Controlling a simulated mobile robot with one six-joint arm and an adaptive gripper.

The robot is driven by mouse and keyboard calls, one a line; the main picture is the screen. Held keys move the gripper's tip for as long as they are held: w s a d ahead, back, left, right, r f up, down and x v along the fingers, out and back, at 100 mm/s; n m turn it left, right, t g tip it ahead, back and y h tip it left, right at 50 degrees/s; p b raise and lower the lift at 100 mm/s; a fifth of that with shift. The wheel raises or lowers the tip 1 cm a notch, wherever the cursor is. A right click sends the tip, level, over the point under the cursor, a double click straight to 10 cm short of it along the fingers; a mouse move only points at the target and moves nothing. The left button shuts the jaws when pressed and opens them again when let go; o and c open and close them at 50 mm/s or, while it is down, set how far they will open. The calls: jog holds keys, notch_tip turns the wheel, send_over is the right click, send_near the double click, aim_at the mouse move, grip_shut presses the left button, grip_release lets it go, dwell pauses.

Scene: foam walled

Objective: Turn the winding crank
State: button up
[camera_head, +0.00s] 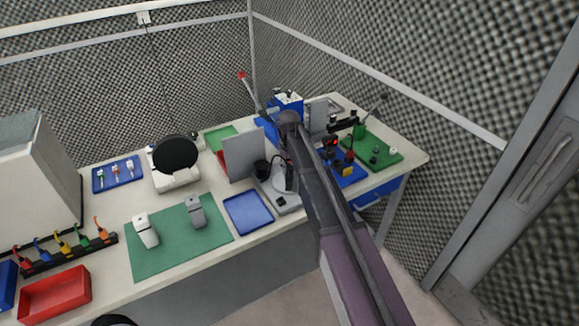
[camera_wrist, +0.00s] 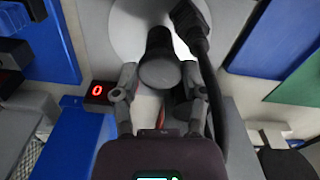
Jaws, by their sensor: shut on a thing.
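In the wrist view, a dark round-ended knob (camera_wrist: 160,70), which looks like the crank's handle, stands in front of a pale grey disc (camera_wrist: 126,32). My gripper (camera_wrist: 159,84) has one finger on each side of the knob and is shut on it. In the head view, a grey-based device (camera_head: 287,203), apparently the winder, stands near the front of the table. My arm crosses in front of it and partly hides it and my gripper. A small black counter (camera_wrist: 97,91) beside the disc shows a red 0.
A thick black cable (camera_wrist: 205,60) runs close beside the right finger in the wrist view. A blue tray (camera_head: 248,213) and a green mat (camera_head: 165,258) lie left of the device. An upright grey panel (camera_head: 242,155) stands behind it. A crowded blue mat (camera_head: 349,180) lies right of my arm.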

jog(key=shift+w+n, duration=0.1)
jog(key=shift+n, duration=12.4)
jog(key=shift+n, duration=0.4)
jog(key=o, duration=1.1)
jog(key=shift+o, duration=0.2)
jog(key=shift+s, duration=0.2)
